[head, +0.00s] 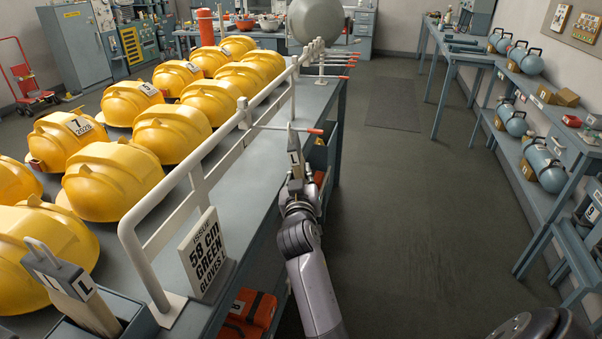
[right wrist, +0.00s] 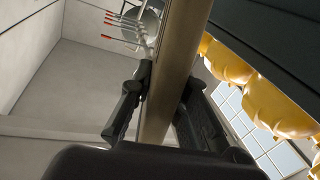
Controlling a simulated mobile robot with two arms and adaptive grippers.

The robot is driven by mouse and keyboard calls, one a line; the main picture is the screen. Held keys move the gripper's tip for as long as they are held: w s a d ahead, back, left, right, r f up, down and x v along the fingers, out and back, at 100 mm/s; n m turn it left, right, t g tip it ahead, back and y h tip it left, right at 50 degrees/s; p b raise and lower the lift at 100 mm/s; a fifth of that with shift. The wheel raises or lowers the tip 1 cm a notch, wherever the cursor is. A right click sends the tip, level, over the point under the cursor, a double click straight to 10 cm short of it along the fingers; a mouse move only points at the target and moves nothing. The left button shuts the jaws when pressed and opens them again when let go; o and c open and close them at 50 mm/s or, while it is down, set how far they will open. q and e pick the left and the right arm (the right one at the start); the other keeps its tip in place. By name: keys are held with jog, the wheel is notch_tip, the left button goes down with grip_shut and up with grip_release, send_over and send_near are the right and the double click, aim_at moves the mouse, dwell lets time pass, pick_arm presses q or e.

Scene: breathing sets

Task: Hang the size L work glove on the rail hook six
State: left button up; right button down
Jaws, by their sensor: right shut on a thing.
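My right gripper (head: 296,184) is shut on a flat tan work glove (head: 292,157) with a small pale label that I cannot read for certain. The glove is upright, and its top overlaps the nearest red-tipped rail hook (head: 316,131); I cannot tell whether they touch. In the right wrist view the tan glove (right wrist: 178,70) runs between the fingers. Another tan piece labelled L (head: 90,305), with a grey loop, stands in a grey holder at the lower left. More hooks (head: 338,77) stick out farther along the white rail (head: 188,168). Hook numbers are not readable.
Several yellow helmets (head: 112,180) fill the bench left of the rail. A sign (head: 205,252) reads 58 cm GREEN GLOVES L. Orange cases (head: 250,310) sit below the bench edge. A shelf with blue tanks (head: 545,165) stands at right. The floor between is clear.

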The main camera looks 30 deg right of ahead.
jog(key=c, duration=1.4)
grip_release()
jog(key=shift+c, duration=0.2)
